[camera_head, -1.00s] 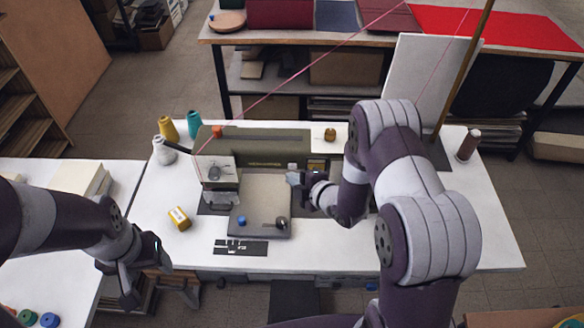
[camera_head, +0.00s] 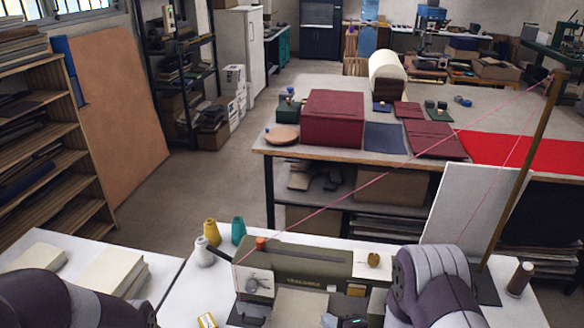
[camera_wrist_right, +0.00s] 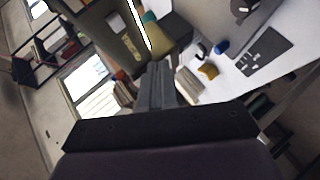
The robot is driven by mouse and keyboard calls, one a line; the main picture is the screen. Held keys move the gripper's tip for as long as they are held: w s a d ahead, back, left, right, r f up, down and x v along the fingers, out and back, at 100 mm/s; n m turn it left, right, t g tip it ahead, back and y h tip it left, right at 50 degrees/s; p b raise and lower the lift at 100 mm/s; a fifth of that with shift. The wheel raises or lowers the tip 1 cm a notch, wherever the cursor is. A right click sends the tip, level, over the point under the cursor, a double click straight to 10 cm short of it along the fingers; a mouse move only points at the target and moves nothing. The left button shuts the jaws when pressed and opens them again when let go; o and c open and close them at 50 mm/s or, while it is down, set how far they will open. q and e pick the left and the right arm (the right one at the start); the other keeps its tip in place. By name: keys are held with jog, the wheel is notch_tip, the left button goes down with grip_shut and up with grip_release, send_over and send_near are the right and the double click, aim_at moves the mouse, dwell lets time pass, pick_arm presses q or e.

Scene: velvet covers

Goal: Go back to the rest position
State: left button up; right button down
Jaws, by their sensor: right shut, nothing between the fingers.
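My right arm comes in at the lower right of the head view. My right gripper (camera_head: 343,321) shows only partly at the bottom edge, in front of the olive sewing machine (camera_head: 305,262). In the right wrist view the fingers of my right gripper (camera_wrist_right: 156,85) are together with nothing between them. My left arm shows at the lower left of the head view, and its gripper is out of the frame.
The white sewing table (camera_head: 190,285) holds yellow, teal and white thread cones and a brown spool (camera_head: 520,279). A wooden pole (camera_head: 520,170) carries pink thread to the machine. Behind stands a worktable with a maroon box (camera_head: 333,119) and red cloth (camera_head: 520,150).

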jog(key=s+d+f+m+g+h, duration=0.45)
jog(key=s+m+g, duration=0.2)
jog(key=m, duration=0.25)
jog(key=s+r+m+g, duration=0.4)
jog(key=s+r+m, duration=0.5)
jog(key=r, duration=0.5)
jog(key=shift+s+d+r+m+g+h, duration=0.2)
jog(key=shift+s+r+m+g+h, duration=0.2)
jog(key=shift+s, duration=0.25)
